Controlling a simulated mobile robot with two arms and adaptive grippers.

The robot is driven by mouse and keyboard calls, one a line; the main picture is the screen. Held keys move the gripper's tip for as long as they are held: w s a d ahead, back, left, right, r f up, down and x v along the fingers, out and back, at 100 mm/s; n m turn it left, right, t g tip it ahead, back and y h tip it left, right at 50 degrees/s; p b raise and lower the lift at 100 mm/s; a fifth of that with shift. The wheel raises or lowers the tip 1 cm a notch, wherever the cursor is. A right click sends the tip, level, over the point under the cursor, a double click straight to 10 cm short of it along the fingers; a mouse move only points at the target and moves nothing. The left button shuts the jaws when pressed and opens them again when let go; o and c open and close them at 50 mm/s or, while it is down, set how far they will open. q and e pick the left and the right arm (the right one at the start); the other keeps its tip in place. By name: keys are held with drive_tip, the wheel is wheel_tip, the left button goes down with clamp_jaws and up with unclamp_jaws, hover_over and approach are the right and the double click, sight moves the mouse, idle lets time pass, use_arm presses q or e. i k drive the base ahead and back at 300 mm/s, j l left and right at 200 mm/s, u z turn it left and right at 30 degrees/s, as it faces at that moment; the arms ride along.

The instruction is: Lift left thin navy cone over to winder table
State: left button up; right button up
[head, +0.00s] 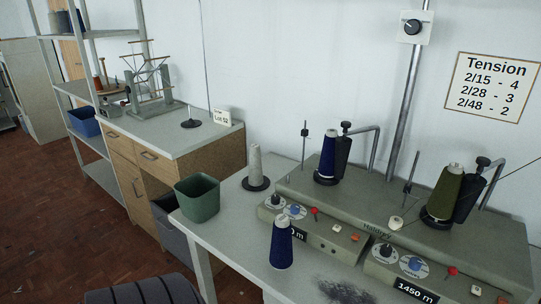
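A navy cone (281,243) with a pale tip stands upright on the near pale table, in front of the grey machine. Another navy cone (327,155) stands upright on a black base at the machine's left end, beside a dark cylinder. The frame does not show which of the two the task calls left and thin. A pale-topped wooden table (165,129) at the back left bears a winder with wooden arms (150,80) and an empty-looking black disc with a short pin (190,123). Neither of my grippers is in view.
A grey cone (255,165) on a black base and a green bin (198,198) stand at the near table's left. The grey machine (330,190) bears an olive cone (444,193) at right. Dark fluff (345,291) lies at the front. A label reads Lot 12 (222,117).

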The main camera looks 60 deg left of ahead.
sight(255, 171)
drive_tip(key=u, duration=1.9)
